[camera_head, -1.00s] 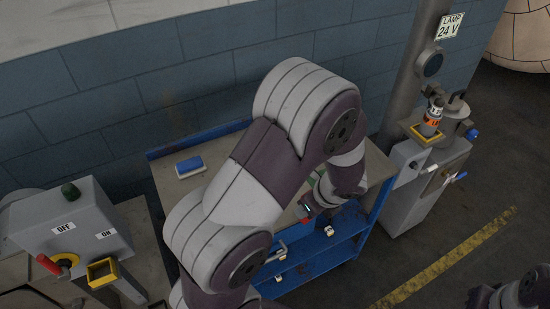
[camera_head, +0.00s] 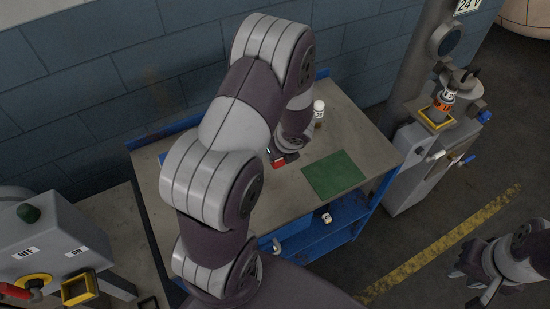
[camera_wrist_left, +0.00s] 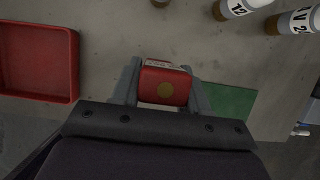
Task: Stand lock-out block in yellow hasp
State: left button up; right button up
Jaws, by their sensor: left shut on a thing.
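In the head view, the block (camera_head: 279,162) shows as a small red patch by my left gripper (camera_head: 284,157), above the table and mostly hidden by my arm. The yellow hasp (camera_head: 78,288), a square frame, is on the grey OFF/ON switch box at lower left, far from the block. My right gripper (camera_head: 474,283) is open and empty at lower right.
The table (camera_head: 345,120) bears a green mat (camera_head: 333,175) and a white-capped bottle (camera_head: 318,108). A red tray (camera_wrist_left: 38,60) shows in the wrist view. The switch box (camera_head: 45,240) has a red handle. Another yellow frame (camera_head: 434,119) on the right holds an orange-labelled bottle.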

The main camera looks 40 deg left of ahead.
pick_arm(q)
jog(key=b+x, duration=0.1)
jog(key=x, duration=0.4)
jog(key=shift+s+d+f, duration=0.1)
jog(key=shift+s+d, duration=0.1)
jog(key=shift+f, duration=0.15)
jog(key=o, duration=1.1)
